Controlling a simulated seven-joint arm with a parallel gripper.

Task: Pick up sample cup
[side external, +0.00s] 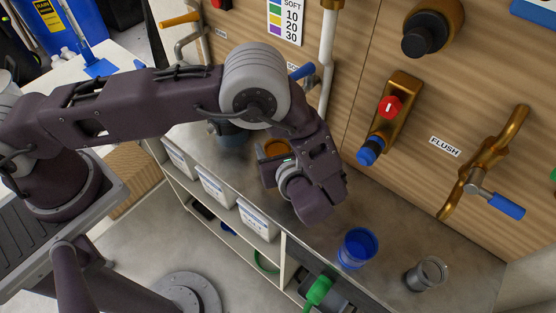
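Two cups stand on the grey counter (385,285) in the side external view. One is a blue cup (357,250), open at the top. The other is a smaller grey, see-through-looking cup (427,274) to its right. I cannot tell which one is the sample cup. My gripper (312,208) is over the counter, to the left of the blue cup and apart from it. Its fingertips are not clearly visible, so its opening and anything between them cannot be made out.
A wooden panel behind the counter carries a red-knobbed valve (390,107), a FLUSH label (445,147) and a brass pipe with a blue handle (506,206). White bins (217,187) sit under the counter.

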